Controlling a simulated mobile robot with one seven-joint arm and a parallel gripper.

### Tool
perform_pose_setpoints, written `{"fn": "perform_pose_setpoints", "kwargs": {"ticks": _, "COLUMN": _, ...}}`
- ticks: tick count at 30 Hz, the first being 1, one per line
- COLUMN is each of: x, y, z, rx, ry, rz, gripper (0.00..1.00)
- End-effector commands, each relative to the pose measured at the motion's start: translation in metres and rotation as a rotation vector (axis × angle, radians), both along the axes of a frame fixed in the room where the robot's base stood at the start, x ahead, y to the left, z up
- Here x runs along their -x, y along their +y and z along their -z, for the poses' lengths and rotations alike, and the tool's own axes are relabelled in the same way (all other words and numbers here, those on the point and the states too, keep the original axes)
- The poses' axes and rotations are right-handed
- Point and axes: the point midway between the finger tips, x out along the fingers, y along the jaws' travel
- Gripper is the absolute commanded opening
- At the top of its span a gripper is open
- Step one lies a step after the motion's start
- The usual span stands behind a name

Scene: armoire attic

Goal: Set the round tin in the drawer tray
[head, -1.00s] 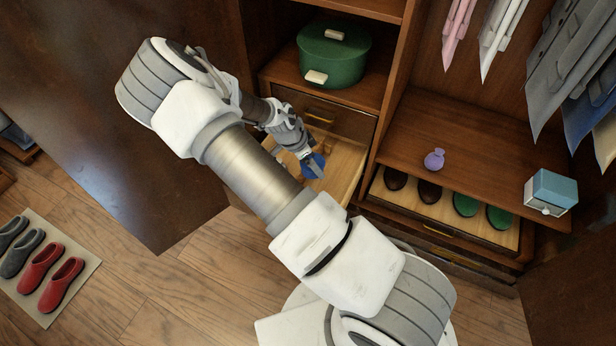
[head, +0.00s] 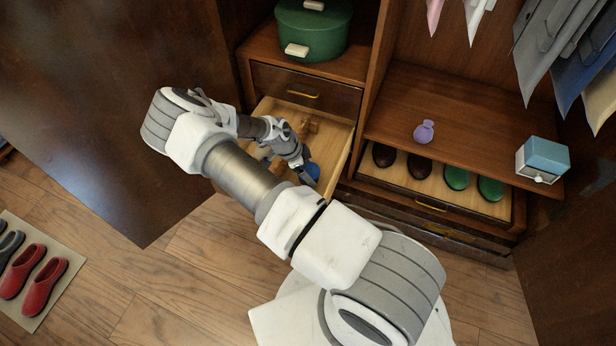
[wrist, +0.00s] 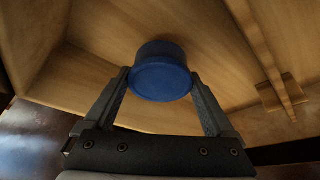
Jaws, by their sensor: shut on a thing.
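The round tin (wrist: 162,72) is blue, and my gripper (wrist: 162,88) is shut on it, one finger at each side. In the head view the tin (head: 313,170) shows as a small blue patch beside my gripper (head: 306,174), over the front right part of the open drawer (head: 331,138). The drawer's pale wooden floor (wrist: 110,28) lies behind the tin in the wrist view. I cannot tell whether the tin touches it. My arm hides the drawer's left and front parts.
A wooden cross-shaped piece (head: 308,127) lies in the drawer. An armoire door (head: 110,120) stands at left.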

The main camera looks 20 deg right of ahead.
Motion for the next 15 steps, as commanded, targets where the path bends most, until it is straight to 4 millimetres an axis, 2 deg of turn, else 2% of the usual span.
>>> {"fn": "perform_pose_setpoints", "kwargs": {"ticks": 1, "x": 0.001, "y": -0.001, "z": 0.011, "rx": 0.001, "ry": 0.003, "rz": -0.001, "gripper": 0.19}}
{"fn": "perform_pose_setpoints", "kwargs": {"ticks": 5, "x": 0.001, "y": 0.0, "z": 0.028, "rx": 0.001, "ry": 0.002, "rz": -0.001, "gripper": 0.19}}
{"fn": "perform_pose_setpoints", "kwargs": {"ticks": 15, "x": 0.0, "y": 0.0, "z": 0.031, "rx": 0.0, "ry": 0.001, "rz": -0.001, "gripper": 0.19}}
